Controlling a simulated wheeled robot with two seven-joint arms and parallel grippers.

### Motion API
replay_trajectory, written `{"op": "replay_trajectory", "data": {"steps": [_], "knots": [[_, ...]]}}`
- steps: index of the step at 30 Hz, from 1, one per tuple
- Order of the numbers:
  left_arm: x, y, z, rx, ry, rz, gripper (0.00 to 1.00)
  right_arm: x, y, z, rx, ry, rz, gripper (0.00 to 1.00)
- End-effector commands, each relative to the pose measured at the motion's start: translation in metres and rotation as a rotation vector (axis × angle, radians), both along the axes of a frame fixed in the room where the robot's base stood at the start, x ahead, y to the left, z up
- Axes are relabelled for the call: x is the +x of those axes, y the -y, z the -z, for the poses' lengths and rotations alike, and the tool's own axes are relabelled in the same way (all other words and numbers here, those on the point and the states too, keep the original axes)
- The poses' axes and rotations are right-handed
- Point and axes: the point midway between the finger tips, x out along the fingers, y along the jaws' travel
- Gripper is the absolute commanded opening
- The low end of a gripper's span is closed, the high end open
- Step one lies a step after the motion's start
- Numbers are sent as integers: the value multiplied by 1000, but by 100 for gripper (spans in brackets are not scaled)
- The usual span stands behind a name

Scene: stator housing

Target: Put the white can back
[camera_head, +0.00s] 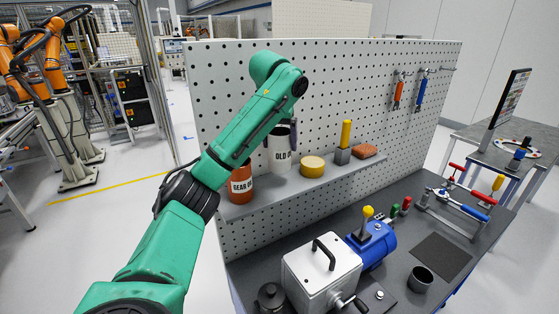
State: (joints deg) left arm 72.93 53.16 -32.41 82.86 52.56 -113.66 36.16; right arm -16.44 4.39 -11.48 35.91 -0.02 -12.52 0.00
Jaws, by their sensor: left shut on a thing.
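The green arm hides part of the gripper and the can's upper left. I cannot tell whether the can's base touches the shelf. My right gripper is not in view.
Below, the workbench holds a white housing box (320,276), a blue motor (372,244) and a dark cup (420,279). The pegboard (345,90) rises behind the shelf.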

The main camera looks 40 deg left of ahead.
Motion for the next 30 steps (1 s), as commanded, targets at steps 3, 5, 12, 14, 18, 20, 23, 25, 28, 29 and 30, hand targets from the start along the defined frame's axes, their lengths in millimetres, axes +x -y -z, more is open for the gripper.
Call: {"op": "replay_trajectory", "data": {"steps": [3,5,12,14,18,20,23,25,28,29,30], "knots": [[0,-1,15,2,-1,-1,15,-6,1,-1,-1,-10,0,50],[0,-1,22,2,0,-1,15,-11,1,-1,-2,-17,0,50],[0,-1,54,1,0,0,15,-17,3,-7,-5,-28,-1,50],[0,0,54,0,2,-1,15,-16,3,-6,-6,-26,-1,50],[0,0,54,0,0,0,100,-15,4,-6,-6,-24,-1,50],[0,0,54,-1,0,0,100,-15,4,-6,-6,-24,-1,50],[0,0,54,-1,0,0,100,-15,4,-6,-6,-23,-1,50],[0,0,53,-1,0,0,100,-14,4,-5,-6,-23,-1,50],[-2,2,47,-1,3,1,100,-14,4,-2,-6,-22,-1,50],[-3,3,44,-2,4,2,100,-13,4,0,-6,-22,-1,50],[-5,4,39,-2,4,2,100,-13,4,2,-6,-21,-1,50]]}}
